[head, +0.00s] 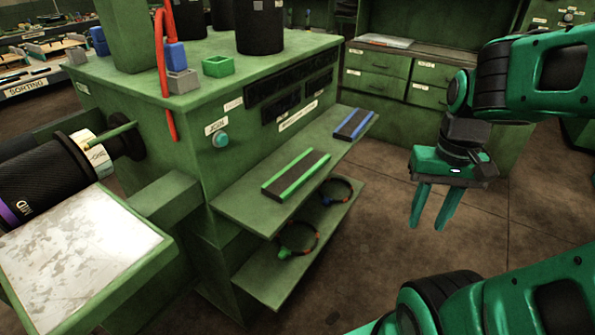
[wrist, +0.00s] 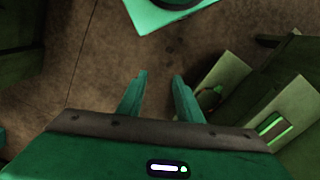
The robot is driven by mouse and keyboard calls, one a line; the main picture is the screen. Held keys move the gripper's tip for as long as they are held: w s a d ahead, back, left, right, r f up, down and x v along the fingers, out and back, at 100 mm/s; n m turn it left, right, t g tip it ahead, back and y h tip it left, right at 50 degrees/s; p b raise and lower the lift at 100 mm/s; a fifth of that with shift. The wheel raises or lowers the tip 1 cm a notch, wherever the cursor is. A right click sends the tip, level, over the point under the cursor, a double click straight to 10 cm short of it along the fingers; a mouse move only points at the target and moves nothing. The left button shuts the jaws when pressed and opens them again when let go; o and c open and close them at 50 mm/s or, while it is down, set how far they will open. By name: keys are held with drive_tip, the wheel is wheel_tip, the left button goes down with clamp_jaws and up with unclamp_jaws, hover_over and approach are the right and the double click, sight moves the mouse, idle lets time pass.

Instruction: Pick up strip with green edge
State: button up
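The strip with green edges (head: 296,174) is a dark flat bar with bright green long sides. It lies on the upper green shelf (head: 240,211) of the cabinet in the head view. In the wrist view, the green-edged strip (wrist: 271,126) shows at the right. My gripper (head: 434,222) hangs to the right of the shelf, fingers pointing down over the floor. Its fingers (wrist: 158,78) are apart with nothing between them. It does not touch the strip.
A blue-edged strip (head: 354,124) lies farther back on the same shelf. The lower shelf (head: 262,274) holds two ring-shaped cables, one with a green part (head: 284,253). The green cabinet (head: 185,140) stands behind the shelves. Open floor (head: 375,235) lies between shelf and gripper.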

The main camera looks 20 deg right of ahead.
drive_tip(key=o, duration=0.5)
drive_tip(key=shift+s+r, duration=0.15)
drive_tip(key=shift+s, duration=0.2)
drive_tip(key=o, duration=0.5)
drive_tip(key=shift+d+r+n, duration=0.1)
drive_tip(key=shift+d+n, duration=0.05)
drive_tip(key=shift+n, duration=0.15)
drive_tip(key=w+f+n+g+h, duration=0.15)
drive_tip(key=w+n+h, duration=0.25)
drive_tip(key=w+n, duration=0.5)
drive_tip(key=n+t+h, duration=0.8)
drive_tip(key=n+t, duration=0.1)
drive_tip(key=n, duration=1.2)
approach(295, 178)
wheel_tip(295, 178, up, 3)
drive_tip(key=shift+s+f, duration=0.2)
drive_tip(key=shift+w+f, duration=0.15)
drive_tip(key=shift+w, duration=0.05)
drive_tip(key=shift+y, duration=0.3)
drive_tip(key=shift+r+x, duration=0.1)
drive_tip(key=shift+x, duration=2.4)
drive_tip(key=shift+r+x, duration=0.15)
drive_tip(key=shift+x, duration=2.35)
